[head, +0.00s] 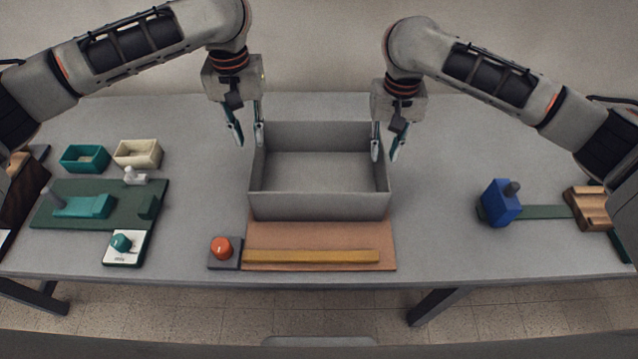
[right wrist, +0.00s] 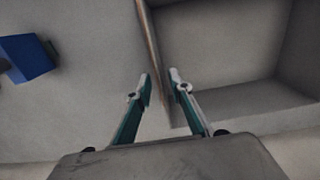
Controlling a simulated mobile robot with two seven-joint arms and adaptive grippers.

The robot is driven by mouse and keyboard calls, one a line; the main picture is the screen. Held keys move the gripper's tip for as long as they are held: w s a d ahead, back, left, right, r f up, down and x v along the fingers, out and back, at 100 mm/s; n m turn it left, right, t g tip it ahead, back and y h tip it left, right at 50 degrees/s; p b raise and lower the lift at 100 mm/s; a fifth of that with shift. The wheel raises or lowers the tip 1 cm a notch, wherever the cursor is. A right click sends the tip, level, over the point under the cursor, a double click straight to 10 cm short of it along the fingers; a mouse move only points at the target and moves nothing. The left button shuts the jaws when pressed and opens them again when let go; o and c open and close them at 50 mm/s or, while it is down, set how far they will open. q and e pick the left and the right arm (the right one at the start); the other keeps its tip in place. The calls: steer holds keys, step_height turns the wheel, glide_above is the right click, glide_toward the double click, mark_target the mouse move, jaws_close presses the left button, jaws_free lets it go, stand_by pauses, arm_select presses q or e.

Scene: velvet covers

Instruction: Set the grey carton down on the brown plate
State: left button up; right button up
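The grey carton (head: 318,207) is an open, empty box, level, in the middle of the head view. The brown plate (head: 320,232) shows just in front of it; the carton hides the plate's far part, and I cannot tell whether they touch. My left gripper (head: 247,138) has its fingers apart, one on each side of the carton's left wall. My right gripper (head: 386,150) likewise has its fingers on both sides of the right wall. In the right wrist view, the right gripper (right wrist: 160,84) is open with the wall's thin edge between its fingers.
A yellow bar (head: 312,256) lies along the plate's front. A red button (head: 221,248) stands left of it. Teal and cream trays (head: 137,154) and a green board (head: 80,191) are at left. A blue block (head: 498,203) stands at right. Bare table lies between it and the carton.

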steer(key=shift+r, duration=1.4)
